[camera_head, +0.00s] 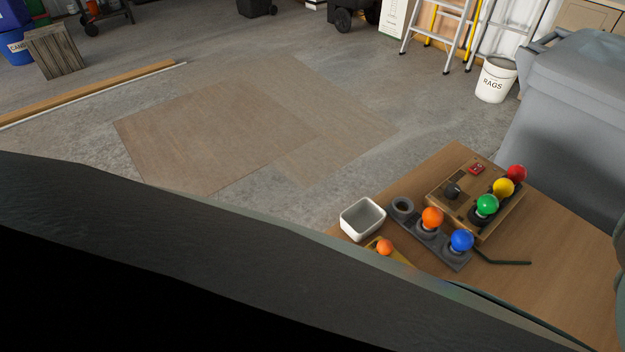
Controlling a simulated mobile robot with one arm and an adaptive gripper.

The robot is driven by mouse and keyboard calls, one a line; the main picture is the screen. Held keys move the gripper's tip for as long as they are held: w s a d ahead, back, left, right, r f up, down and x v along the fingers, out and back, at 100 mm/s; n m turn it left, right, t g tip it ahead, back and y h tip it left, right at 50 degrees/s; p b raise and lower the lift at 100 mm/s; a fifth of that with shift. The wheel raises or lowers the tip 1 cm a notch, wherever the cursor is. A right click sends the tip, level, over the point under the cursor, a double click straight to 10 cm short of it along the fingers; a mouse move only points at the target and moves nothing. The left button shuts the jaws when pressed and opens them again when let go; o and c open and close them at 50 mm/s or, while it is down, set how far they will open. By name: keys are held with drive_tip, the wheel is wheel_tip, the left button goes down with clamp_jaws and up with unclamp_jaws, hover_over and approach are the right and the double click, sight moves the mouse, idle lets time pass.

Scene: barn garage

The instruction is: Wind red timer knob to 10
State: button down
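A wooden box panel (440,208) sits on the wooden table at the right. A small red part (477,169) is set on its far top side; it is too small to tell whether it is the timer knob, and no numbers are legible. A black knob (452,190) stands on the same panel. Red (516,173), yellow (503,187) and green (487,204) balls line its right side. My gripper is not in view. A large dark shape, probably part of my own body, covers the lower left and hides the near table.
A dark holder (402,214) carries orange (432,217) and blue (461,240) balls. A white bin (362,219), a small orange ball (384,247) and a dark bent rod (505,262) lie nearby. A large grey bin (570,110) stands behind the table.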

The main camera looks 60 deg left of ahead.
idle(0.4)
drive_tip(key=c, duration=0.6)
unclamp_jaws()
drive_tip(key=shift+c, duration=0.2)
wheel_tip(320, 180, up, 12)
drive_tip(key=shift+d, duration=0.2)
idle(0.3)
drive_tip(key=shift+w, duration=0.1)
